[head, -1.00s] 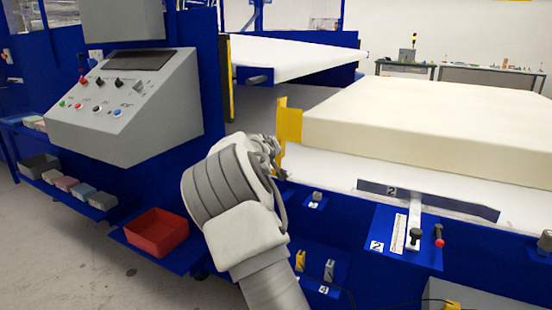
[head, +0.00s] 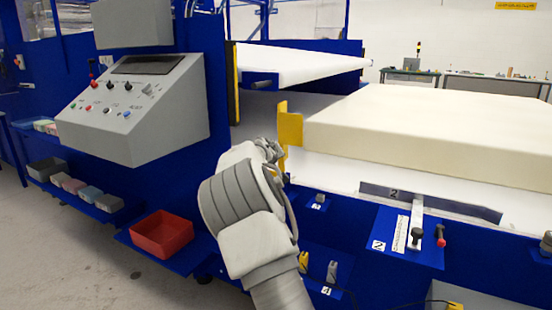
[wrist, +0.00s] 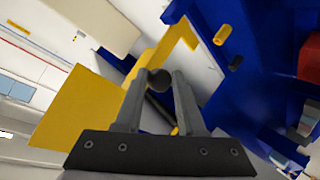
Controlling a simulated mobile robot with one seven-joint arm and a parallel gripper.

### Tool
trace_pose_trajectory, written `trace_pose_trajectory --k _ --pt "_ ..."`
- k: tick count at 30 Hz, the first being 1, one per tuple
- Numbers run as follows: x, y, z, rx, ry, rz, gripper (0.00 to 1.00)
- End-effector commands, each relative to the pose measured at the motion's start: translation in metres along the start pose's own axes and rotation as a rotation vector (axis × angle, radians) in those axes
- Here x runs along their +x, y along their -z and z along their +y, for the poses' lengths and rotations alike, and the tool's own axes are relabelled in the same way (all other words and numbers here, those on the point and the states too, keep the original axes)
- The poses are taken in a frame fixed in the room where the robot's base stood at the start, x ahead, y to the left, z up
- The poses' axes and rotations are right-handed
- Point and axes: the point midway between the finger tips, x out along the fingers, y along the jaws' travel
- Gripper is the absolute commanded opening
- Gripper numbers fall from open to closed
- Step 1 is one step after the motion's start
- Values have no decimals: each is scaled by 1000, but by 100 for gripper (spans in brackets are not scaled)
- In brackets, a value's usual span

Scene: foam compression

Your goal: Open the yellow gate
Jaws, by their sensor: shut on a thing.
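The yellow gate (head: 290,127) stands upright at the left front corner of the cream foam block (head: 420,140). In the wrist view the yellow gate (wrist: 85,105) is a broad plate at the left, with a narrower arm running to the upper right. My gripper (head: 270,150) is at the near left side of the gate, partly hidden by my wrist. In the wrist view my gripper (wrist: 160,84) is closed around a dark round handle (wrist: 159,79) beside the gate. The handle's join to the gate is hard to see.
A grey control console (head: 135,105) stands to the left, with a red bin (head: 162,233) below it. A white sloped panel (head: 300,65) lies behind the gate.

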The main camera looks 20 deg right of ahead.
Motion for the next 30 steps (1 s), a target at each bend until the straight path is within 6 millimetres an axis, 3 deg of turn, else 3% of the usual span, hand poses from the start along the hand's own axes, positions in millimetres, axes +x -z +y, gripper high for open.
trace_pose_trajectory --k 1,3,4,8,24,30 --pt "4 -10 -16 -6 19 -17 0" --pt "4 -9 -16 -6 19 -17 0" --pt "4 -9 -16 -6 19 -16 44" --pt "3 -8 -15 -6 17 -14 67" --pt "2 -4 -8 -4 10 -5 67" --pt "-12 -2 -8 -6 10 -4 67"
